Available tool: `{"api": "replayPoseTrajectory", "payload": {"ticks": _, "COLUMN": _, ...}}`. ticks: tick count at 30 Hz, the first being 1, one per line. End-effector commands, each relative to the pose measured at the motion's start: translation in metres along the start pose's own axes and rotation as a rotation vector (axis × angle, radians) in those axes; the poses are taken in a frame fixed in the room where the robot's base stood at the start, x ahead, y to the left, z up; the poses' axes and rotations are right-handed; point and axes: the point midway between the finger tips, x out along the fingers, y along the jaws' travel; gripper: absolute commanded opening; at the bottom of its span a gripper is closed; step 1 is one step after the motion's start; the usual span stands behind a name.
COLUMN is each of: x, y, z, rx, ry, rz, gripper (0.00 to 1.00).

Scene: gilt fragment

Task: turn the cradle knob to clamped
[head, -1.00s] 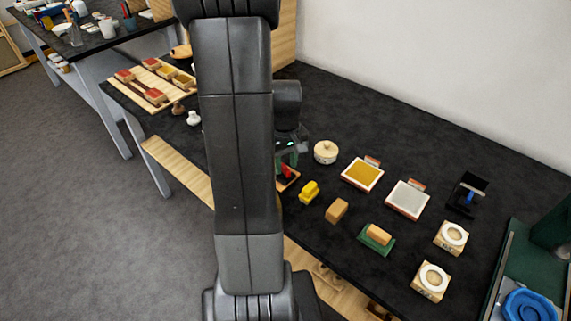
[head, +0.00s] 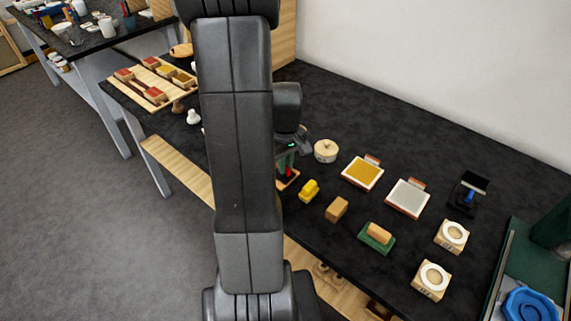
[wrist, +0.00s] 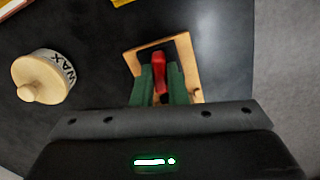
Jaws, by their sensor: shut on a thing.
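The cradle is a small wooden frame with a dark inside; it shows in the wrist view (wrist: 190,58) and beside my arm in the head view (head: 292,182). Its red knob (wrist: 159,62) stands between the green fingers of my gripper (wrist: 160,88). The gripper is shut on the knob, with a finger on each side. In the head view my gripper (head: 283,163) is partly hidden behind my arm, and only a bit of the red knob (head: 289,172) shows. I cannot read any clamped marking on the cradle.
A round lidded wax pot (wrist: 42,77) stands left of the cradle in the wrist view. In the head view a yellow block (head: 309,190) and a brown block (head: 337,209) lie close to the cradle. Framed pads (head: 362,172) lie farther right.

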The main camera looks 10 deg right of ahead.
Motion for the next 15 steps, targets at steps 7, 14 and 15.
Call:
{"api": "replayPoseTrajectory", "payload": {"ticks": 7, "x": 0.0006, "y": 0.0002, "z": -0.0001, "rx": -0.197, "ry": 0.000, "rz": 0.000, "gripper": 0.00}}
{"api": "replayPoseTrajectory", "payload": {"ticks": 14, "x": -0.0002, "y": 0.0001, "z": 0.0000, "rx": -0.245, "ry": 0.000, "rz": 0.000, "gripper": 0.00}}
{"api": "replayPoseTrajectory", "payload": {"ticks": 15, "x": -0.0003, "y": 0.0001, "z": 0.0000, "rx": -0.245, "ry": 0.000, "rz": 0.000, "gripper": 0.00}}
